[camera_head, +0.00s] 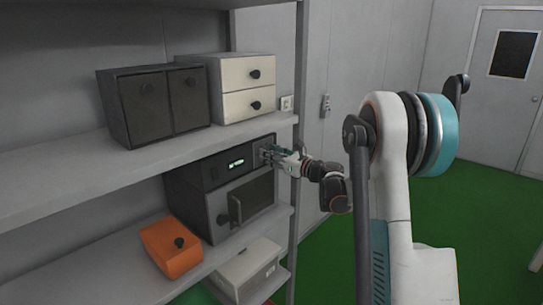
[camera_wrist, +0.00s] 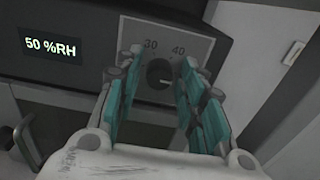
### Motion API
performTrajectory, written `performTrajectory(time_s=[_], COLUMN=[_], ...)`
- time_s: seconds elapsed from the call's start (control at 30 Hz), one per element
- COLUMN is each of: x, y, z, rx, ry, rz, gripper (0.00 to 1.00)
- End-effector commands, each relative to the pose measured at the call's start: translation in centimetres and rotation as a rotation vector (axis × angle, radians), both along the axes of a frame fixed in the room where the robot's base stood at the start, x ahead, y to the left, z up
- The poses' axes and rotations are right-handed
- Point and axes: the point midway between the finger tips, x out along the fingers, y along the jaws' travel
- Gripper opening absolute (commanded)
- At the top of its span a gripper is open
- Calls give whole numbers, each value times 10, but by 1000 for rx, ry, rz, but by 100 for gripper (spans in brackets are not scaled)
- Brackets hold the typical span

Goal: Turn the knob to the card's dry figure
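A dark cabinet (camera_head: 205,205) on the middle shelf has a lit display (camera_head: 236,163). In the wrist view the display (camera_wrist: 50,47) reads 50 %RH. Right of it is a grey dial plate (camera_wrist: 190,40) with 30 and 40 visible; other marks are hidden. The dark round knob (camera_wrist: 159,73) sits between the teal fingers of my gripper (camera_wrist: 160,66). Gaps show on both sides of the knob, so the gripper looks open around it. In the head view my gripper (camera_head: 270,154) reaches the panel and hides the knob. I make out no readable card.
A small pale plate (camera_head: 287,103) is at the shelf's right end. Dark (camera_head: 150,103) and cream (camera_head: 245,88) drawer units stand on the shelf above. An orange box (camera_head: 171,246) and a white box (camera_head: 247,266) are lower down. A shelf post (camera_head: 301,60) stands close to my gripper.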

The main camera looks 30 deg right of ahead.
Motion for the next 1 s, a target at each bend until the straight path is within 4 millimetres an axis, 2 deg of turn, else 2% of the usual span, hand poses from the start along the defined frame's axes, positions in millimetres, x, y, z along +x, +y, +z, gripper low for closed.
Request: performTrajectory(time_s=[0.03, 0.1, 0.13, 0.57, 1.0], x=[0, 0, 0, 0, -1], y=[0, 0, 0, 0, 1], z=[0, 0, 0, 0, -1], rx=[0, 0, 0, -58, -387], ry=[0, 0, 0, -21, -141], rz=[0, 0, 0, 0, 0], gripper=[17, 1, 0, 0, 0])
